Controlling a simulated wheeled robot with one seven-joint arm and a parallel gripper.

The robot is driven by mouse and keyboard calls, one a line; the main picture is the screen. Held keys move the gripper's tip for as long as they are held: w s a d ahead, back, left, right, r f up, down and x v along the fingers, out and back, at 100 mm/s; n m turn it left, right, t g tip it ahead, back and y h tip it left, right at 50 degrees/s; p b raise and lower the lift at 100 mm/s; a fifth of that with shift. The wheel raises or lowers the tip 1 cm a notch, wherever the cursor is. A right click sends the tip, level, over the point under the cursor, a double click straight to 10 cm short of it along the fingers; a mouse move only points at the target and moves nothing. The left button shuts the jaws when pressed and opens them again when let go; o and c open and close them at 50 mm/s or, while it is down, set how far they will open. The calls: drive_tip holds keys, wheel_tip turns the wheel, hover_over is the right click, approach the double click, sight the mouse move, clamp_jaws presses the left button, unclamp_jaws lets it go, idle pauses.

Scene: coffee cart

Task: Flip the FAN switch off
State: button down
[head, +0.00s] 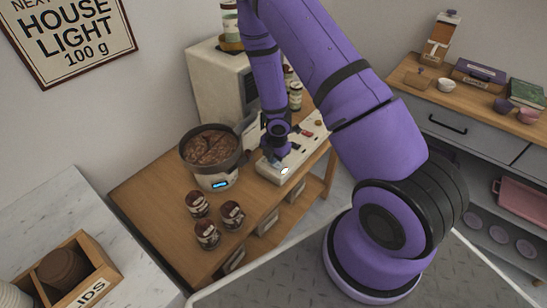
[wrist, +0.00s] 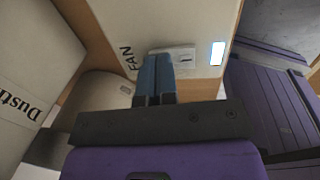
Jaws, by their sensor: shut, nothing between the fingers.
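The FAN switch (wrist: 184,57) is a small pale plate with a dark slot, next to the printed word FAN on a cream panel (wrist: 190,18). In the head view the panel (head: 304,146) lies on the wooden counter, and my arm hides part of it. My gripper (wrist: 155,60) is shut and empty, its blue fingertips together over the left part of the switch plate. I cannot tell whether they touch it. In the head view my gripper (head: 273,157) is over the panel's near end. The fingers partly hide the switch, and its position cannot be told.
A lit white rectangle (wrist: 217,53) is right of the switch. A scale with a bowl of dark brown contents (head: 212,148) stands left of the panel, with several jars (head: 207,234) in front. A cream machine (head: 215,80) stands behind. A wooden sideboard (head: 470,112) is at right.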

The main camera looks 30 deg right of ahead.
drive_tip(key=shift+a+f, duration=0.2)
drive_tip(key=shift+f, duration=0.25)
drive_tip(key=shift+s, duration=0.1)
